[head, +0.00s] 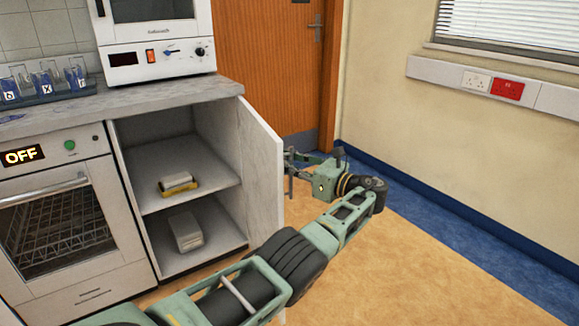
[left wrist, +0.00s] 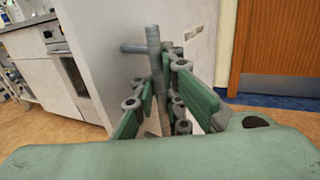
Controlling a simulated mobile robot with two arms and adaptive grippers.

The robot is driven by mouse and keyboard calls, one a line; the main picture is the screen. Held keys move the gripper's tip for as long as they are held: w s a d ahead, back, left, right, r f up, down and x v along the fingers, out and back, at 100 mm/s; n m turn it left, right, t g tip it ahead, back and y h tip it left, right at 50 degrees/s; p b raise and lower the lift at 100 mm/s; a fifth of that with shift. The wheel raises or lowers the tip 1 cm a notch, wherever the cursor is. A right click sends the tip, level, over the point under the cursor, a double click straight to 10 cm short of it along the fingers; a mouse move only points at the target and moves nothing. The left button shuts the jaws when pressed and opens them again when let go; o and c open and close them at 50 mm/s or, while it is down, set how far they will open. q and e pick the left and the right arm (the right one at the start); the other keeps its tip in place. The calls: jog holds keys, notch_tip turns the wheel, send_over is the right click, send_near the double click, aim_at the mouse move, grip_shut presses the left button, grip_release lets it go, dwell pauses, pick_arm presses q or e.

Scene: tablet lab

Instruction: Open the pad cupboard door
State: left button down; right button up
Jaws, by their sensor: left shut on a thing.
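The pad cupboard door (head: 262,165) stands wide open, swung out to the right of its opening. Inside the cupboard, a yellow-and-white pack (head: 178,184) lies on the shelf and a pale stack (head: 186,231) lies on the floor below. My left gripper (head: 291,166) is at the outer face of the door, partly hidden by the door's edge. In the left wrist view, the fingers (left wrist: 158,100) are shut on the door's grey bar handle (left wrist: 153,52). My right gripper is not in view.
An oven (head: 62,225) with an OFF display stands left of the cupboard. The worktop (head: 165,95) above carries a white appliance (head: 160,60) and a rack of glassware (head: 42,87). A wooden room door (head: 268,60) is behind. The floor at the right is clear.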

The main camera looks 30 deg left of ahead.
pick_arm(q)
jog(key=c, duration=2.2)
grip_release()
jog(key=shift+d+f, duration=0.4)
jog(key=o, duration=0.4)
jog(key=shift+d+r, duration=0.15)
jog(key=shift+r, duration=0.1)
jog(key=shift+c, duration=0.2)
jog(key=shift+a, duration=0.2)
jog(key=d, duration=0.7)
jog(key=shift+s+d, duration=0.15)
jog(key=shift+d, duration=0.1)
